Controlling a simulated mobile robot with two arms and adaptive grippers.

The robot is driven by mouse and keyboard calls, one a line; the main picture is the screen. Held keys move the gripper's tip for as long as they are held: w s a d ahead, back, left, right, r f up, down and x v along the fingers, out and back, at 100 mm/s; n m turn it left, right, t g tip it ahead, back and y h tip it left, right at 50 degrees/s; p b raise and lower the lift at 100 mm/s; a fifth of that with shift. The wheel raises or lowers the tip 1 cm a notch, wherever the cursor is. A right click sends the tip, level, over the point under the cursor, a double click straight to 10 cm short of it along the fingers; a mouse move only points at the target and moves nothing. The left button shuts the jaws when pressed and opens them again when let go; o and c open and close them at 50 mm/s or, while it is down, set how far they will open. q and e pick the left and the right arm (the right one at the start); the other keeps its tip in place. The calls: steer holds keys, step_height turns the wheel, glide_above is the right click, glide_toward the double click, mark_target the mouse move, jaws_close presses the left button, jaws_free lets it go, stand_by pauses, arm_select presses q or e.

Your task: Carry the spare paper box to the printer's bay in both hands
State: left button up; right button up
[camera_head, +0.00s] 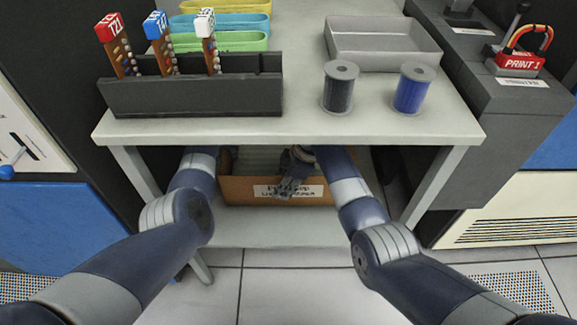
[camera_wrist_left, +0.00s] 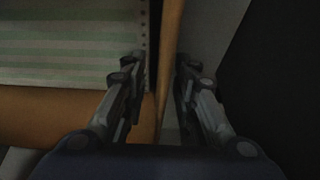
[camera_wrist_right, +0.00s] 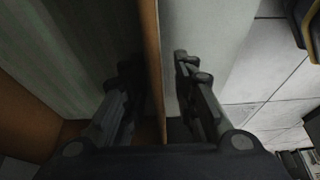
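The spare paper box (camera_head: 235,192) is an open brown cardboard box with a white label. It stands on the low shelf under the table, and green-striped paper (camera_wrist_left: 70,45) shows inside it in the left wrist view. My left gripper (camera_wrist_left: 158,78) has its fingers on either side of one box wall (camera_wrist_left: 170,55), with a gap showing. In the head view the table and arm hide it. My right gripper (camera_wrist_right: 160,75) straddles another wall (camera_wrist_right: 152,60), also with a gap. The printer's bay is not clearly identifiable.
The table top (camera_head: 300,125) overhangs the box. It carries a dark rack (camera_head: 190,97) of tagged cards, two spools (camera_head: 340,90), a grey tray (camera_head: 385,60) and coloured trays (camera_head: 225,42). Table legs (camera_head: 435,185) flank the shelf. The tiled floor (camera_head: 290,285) in front is clear.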

arm_select(q)
steer(key=shift+c, duration=0.6)
arm_select(e)
steer(key=shift+c, duration=0.6)
arm_select(q)
jaws_close()
arm_select(e)
jaws_close()
